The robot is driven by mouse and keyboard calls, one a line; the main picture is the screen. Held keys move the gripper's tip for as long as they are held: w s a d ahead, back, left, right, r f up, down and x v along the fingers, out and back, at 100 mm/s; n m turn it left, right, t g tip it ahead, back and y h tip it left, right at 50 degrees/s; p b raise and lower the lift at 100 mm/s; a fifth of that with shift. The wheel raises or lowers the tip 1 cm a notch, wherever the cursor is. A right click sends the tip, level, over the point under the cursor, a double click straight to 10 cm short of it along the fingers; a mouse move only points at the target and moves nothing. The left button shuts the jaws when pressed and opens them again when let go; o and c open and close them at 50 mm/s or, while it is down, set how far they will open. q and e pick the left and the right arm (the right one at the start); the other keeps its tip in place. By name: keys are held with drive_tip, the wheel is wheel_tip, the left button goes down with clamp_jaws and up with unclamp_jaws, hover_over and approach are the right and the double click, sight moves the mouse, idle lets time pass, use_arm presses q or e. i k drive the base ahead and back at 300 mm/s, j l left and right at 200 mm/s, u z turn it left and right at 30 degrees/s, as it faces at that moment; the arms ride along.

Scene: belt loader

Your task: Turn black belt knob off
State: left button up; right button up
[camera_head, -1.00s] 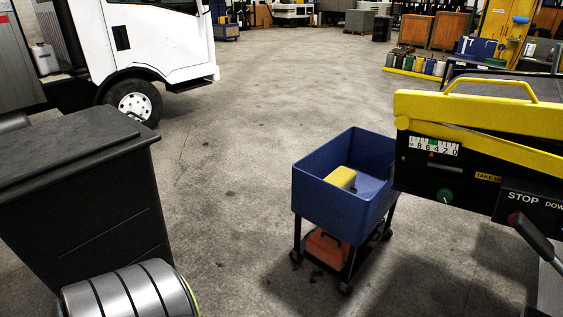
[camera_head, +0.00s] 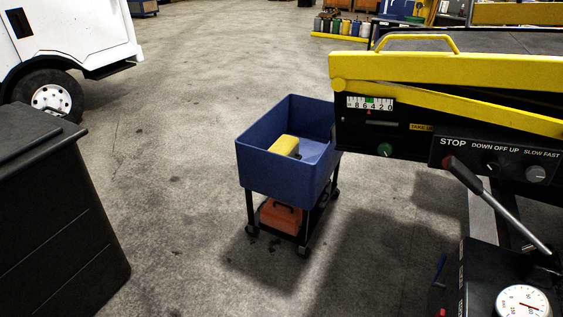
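The belt loader (camera_head: 450,75) stands at the right with yellow rails and a black control panel (camera_head: 500,148). A red button partly shows under "STOP", behind the tip of a black-gripped lever (camera_head: 467,178). A green knob (camera_head: 384,150) is on the face further left. Which knob drives the belt is not readable. Neither of my grippers is in view.
A blue cart (camera_head: 280,178) holding a yellow item (camera_head: 285,146) stands left of the loader, with an orange case (camera_head: 281,216) below. A dark bin (camera_head: 60,220) is at the left. A round gauge (camera_head: 522,303) is at the lower right. The floor between bin and cart is clear.

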sight(490, 167)
drive_tip(key=z, duration=1.35)
